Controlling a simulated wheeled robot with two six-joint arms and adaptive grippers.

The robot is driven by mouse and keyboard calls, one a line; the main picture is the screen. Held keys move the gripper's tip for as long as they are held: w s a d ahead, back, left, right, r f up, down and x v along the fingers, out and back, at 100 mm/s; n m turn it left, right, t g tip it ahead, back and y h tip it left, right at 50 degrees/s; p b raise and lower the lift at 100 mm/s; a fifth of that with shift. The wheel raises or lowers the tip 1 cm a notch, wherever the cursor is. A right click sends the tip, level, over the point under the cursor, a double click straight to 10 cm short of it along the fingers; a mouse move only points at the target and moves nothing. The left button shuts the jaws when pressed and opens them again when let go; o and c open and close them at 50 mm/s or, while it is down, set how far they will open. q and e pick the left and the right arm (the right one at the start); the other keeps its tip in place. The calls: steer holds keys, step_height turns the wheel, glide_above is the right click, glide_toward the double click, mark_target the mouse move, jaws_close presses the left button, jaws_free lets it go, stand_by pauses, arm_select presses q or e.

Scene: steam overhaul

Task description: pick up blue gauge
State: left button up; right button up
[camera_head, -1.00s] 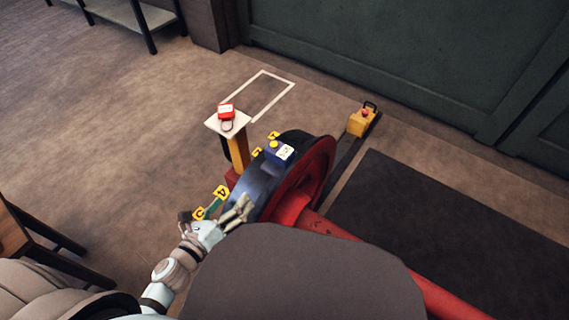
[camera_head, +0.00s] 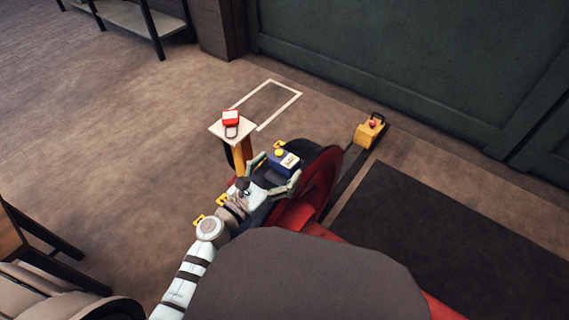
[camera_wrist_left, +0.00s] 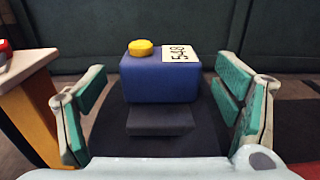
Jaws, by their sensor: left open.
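The blue gauge (camera_head: 288,163) is a small blue box with a yellow button and a white label on top. It sits on top of the dark, red-rimmed wheel. In the left wrist view the gauge (camera_wrist_left: 160,80) stands upright between my open fingers, its label reading what looks like 548. My left gripper (camera_head: 273,171) is open, its fingers on either side of the gauge; in the left wrist view (camera_wrist_left: 165,108) gaps show between the fingers and the box. A dark block juts from the front of the gauge. My right gripper is not in view.
The red wheel rim (camera_head: 322,185) lies right of the gauge.

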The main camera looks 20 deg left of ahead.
mark_target(279, 166)
arm_select(q)
steer(key=x, duration=0.3)
steer(key=shift+d, duration=0.1)
steer(key=shift+w, duration=0.2)
steer(key=c, duration=1.6)
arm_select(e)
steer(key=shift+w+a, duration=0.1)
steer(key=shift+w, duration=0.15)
arm_select(q)
steer(key=shift+r, duration=0.15)
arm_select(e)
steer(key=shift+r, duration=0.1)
